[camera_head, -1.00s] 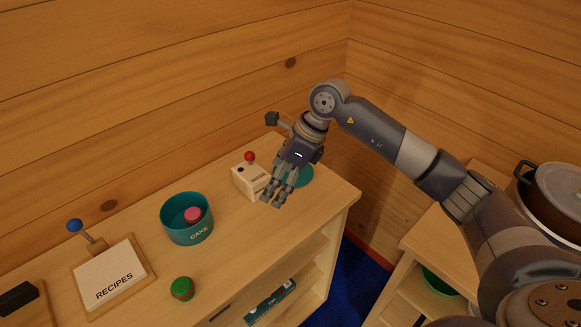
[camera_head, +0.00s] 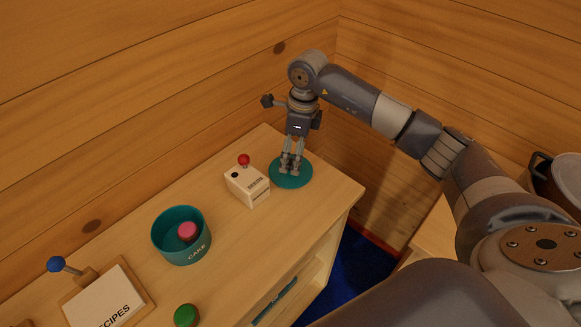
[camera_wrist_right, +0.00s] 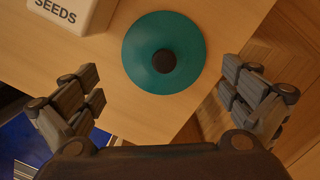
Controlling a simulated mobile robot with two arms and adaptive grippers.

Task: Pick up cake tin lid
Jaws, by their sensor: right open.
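The cake tin lid (camera_head: 291,178) is a flat teal disc lying on the wooden counter near its right end. In the right wrist view the lid (camera_wrist_right: 183,33) shows a dark round knob (camera_wrist_right: 164,61) at its middle. My right gripper (camera_head: 290,170) is above the lid, fingers pointing down. In the right wrist view its fingers are spread wide apart with nothing between them, and the lid appears ahead of them. The teal cake tin (camera_head: 182,252) stands open to the left, with a pink-topped item (camera_head: 188,231) inside. My left gripper is not in view.
A white seeds box (camera_head: 247,187) with a red-knobbed lever stands just left of the lid. A recipes box (camera_head: 104,304) and a green-topped round item (camera_head: 186,315) are further left. The counter's right edge is close to the lid. Log walls stand behind.

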